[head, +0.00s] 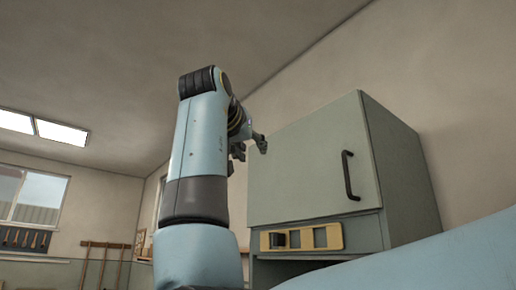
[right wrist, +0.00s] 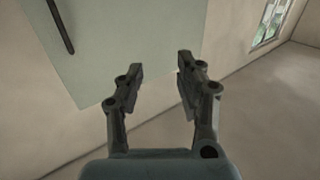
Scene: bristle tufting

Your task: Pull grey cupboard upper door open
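The grey cupboard (head: 405,165) hangs at the right in the head view. Its upper door (head: 300,165) is a flat grey-green panel that looks shut. A dark vertical bar handle (head: 348,176) sits near the door's right edge. My right gripper (head: 249,147) is at the door's left edge in the head view, well left of the handle. In the right wrist view the gripper (right wrist: 160,63) is open and empty, its two fingers apart. The door panel (right wrist: 125,45) shows beyond the fingers, with the handle (right wrist: 60,26) at the upper left. My left gripper is not in view.
Below the door is a yellow strip (head: 302,237) with a dark block in it, above an open shelf space. Tools hang on the far wall at the left, under a window (head: 35,195).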

